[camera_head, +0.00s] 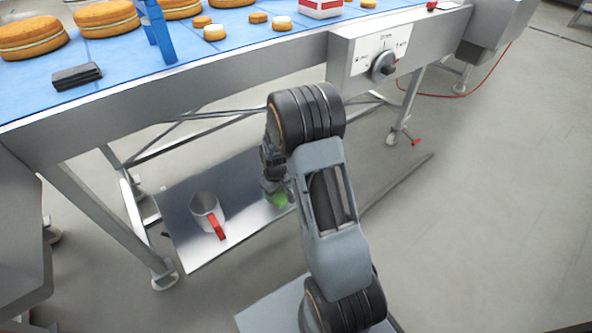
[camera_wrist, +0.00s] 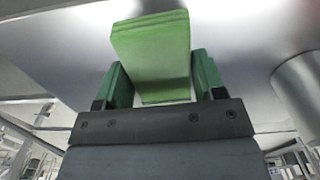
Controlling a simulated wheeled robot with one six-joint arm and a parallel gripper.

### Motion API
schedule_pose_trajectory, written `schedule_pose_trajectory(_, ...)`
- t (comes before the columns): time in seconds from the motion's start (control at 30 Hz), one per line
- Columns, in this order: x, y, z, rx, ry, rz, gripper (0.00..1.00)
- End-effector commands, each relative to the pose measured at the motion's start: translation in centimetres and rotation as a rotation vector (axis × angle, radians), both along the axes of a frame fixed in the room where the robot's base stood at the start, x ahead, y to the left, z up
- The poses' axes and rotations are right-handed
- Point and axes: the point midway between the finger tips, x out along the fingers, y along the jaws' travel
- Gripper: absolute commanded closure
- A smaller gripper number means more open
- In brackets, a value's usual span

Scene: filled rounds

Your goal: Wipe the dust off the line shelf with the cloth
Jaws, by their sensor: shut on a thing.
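The line shelf (camera_head: 181,239) is a low metal shelf under the conveyor. My gripper (camera_wrist: 152,78) is shut on a folded green cloth (camera_wrist: 152,42) in the wrist view. In the head view the cloth (camera_head: 279,200) shows as a small green patch at the right part of the shelf, low at its surface, partly hidden by my arm. I cannot tell from these views whether it touches the shelf. I make out no clear dust on the visible shelf surface.
A metal jug (camera_head: 206,207) with a red handle stands on the shelf, left of my gripper. The conveyor (camera_head: 130,92) with cakes is above. A control box with a knob (camera_head: 384,66) hangs at its side. Open floor (camera_head: 490,200) lies to the right.

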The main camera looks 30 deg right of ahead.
Motion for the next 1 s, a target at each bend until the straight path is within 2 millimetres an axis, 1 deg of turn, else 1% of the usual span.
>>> schedule_pose_trajectory(0.03,0.0,0.0,0.9,0.0,-0.001,0.001,0.59)
schedule_pose_trajectory(0.33,0.0,0.1,3.4,0.0,-0.001,0.002,0.59)
schedule_pose_trajectory(0.5,0.0,0.1,4.0,0.0,-0.001,0.003,0.59)
schedule_pose_trajectory(0.87,0.0,0.1,4.1,0.0,-0.001,0.003,0.59)
schedule_pose_trajectory(0.93,0.1,0.4,4.3,-0.001,-0.002,-0.002,0.59)
schedule_pose_trajectory(1.0,0.3,1.5,5.2,0.0,-0.004,-0.029,0.59)
